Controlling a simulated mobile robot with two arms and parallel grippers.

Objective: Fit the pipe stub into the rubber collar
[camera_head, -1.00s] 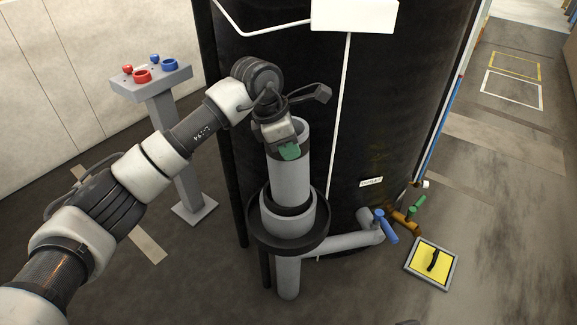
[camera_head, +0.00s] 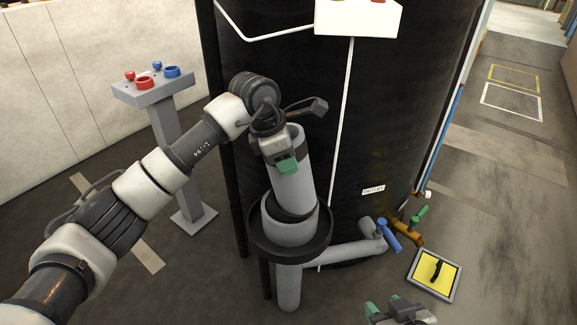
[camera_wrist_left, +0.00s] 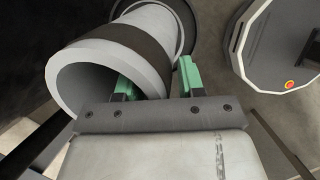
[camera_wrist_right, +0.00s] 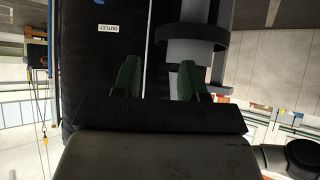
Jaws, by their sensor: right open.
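The grey pipe stub (camera_head: 293,170) stands over the dark rubber collar (camera_head: 292,207) on the wider grey fitting, its top leaning a little left. How deep its lower end sits cannot be told. My left gripper (camera_head: 285,160) is at its upper rim.
A black round dish (camera_head: 262,245) surrounds the fitting, with a grey side pipe (camera_head: 345,250) running right to valves (camera_head: 388,232). The big black tank (camera_head: 350,130) stands close behind. A grey pedestal (camera_head: 170,130) is at left; a yellow floor panel (camera_head: 433,273) lies right.

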